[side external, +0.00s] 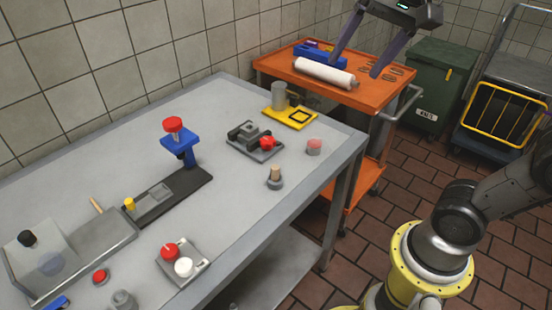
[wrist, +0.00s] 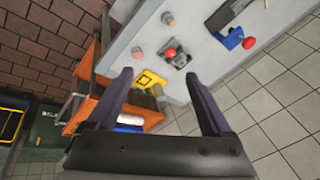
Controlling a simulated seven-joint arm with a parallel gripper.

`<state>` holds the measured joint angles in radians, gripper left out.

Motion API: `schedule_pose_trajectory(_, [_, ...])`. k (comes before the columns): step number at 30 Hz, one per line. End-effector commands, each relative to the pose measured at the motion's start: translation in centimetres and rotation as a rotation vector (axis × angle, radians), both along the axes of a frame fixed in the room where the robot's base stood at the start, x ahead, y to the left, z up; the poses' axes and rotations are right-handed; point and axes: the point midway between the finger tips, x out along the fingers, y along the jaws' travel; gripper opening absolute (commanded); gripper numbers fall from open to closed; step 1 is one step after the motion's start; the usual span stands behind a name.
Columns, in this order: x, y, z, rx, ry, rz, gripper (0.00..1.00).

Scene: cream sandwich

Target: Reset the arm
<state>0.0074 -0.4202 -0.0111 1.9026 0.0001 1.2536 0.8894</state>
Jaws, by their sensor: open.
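My gripper (side external: 360,52) is high at the top of the side external view, above the orange cart (side external: 341,92). Its two dark fingers are spread wide with nothing between them. In the wrist view my gripper (wrist: 162,82) also shows open, with the table and cart well beyond its fingers. The grey table (side external: 230,215) stands to the left of the cart and carries several small fixtures. A white roll (side external: 324,74) lies on the cart top, below my gripper and apart from it.
On the table are a blue stand with a red knob (side external: 173,126), a yellow plate (side external: 290,119), a grey clamp block (side external: 250,135) and a tray with red and white knobs (side external: 184,266). A green bin (side external: 436,85) and a trolley (side external: 500,125) stand at the right.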

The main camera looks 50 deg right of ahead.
Motion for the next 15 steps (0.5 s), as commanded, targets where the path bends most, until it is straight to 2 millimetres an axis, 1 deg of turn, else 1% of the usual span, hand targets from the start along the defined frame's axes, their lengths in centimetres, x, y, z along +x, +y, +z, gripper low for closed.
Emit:
schedule_pose_trajectory(1, [-2.0,0.1,-1.3,-0.029,-0.016,0.066,0.84])
schedule_pose_trajectory(3, [-4.1,0.1,-3.4,-0.077,-0.034,0.169,0.84])
schedule_pose_trajectory(5, [-5.8,0.2,-5.4,-0.120,-0.046,0.260,0.84])
schedule_pose_trajectory(7, [-7.3,0.2,-7.7,-0.173,-0.057,0.369,0.84])
schedule_pose_trajectory(9, [-8.4,0.2,-10.1,-0.225,-0.057,0.477,0.84])
schedule_pose_trajectory(12, [-9.2,0.2,-12.9,-0.290,-0.041,0.623,0.84])
schedule_pose_trajectory(13, [-9.2,0.2,-13.4,-0.305,-0.038,0.659,0.84])
schedule_pose_trajectory(15, [-9.0,0.2,-13.6,-0.342,-0.050,0.727,0.84])
